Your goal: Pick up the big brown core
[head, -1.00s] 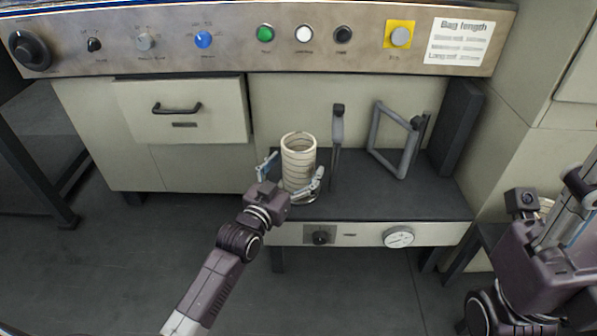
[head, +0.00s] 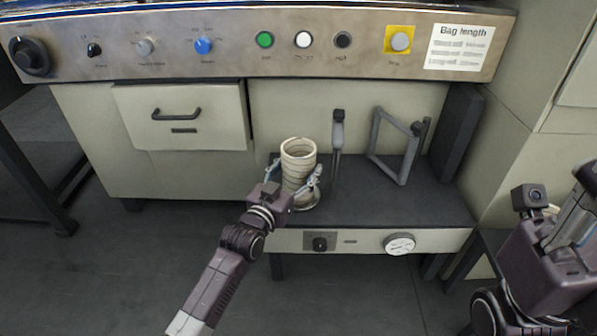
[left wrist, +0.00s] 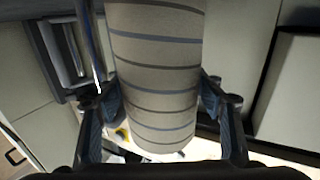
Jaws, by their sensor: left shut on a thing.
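A tall cream roll with darker stripes and an open top (head: 299,163) stands about upright at the left part of the dark shelf (head: 410,208). No plainly brown core shows. My left gripper (head: 294,181) is shut on the striped roll, one finger on each side. In the left wrist view the roll (left wrist: 152,65) fills the middle between both fingers of the left gripper (left wrist: 160,100). A round rim shows at the roll's foot; I cannot tell whether the roll touches the shelf. My right gripper (head: 578,212) is at the right edge, partly cut off, its fingers unclear.
A grey upright lever (head: 337,145) stands just right of the roll, and a grey frame (head: 392,150) farther right. The machine's button panel (head: 260,42) overhangs behind. A closed drawer (head: 183,117) is at left. A dial (head: 399,244) sits on the shelf's front.

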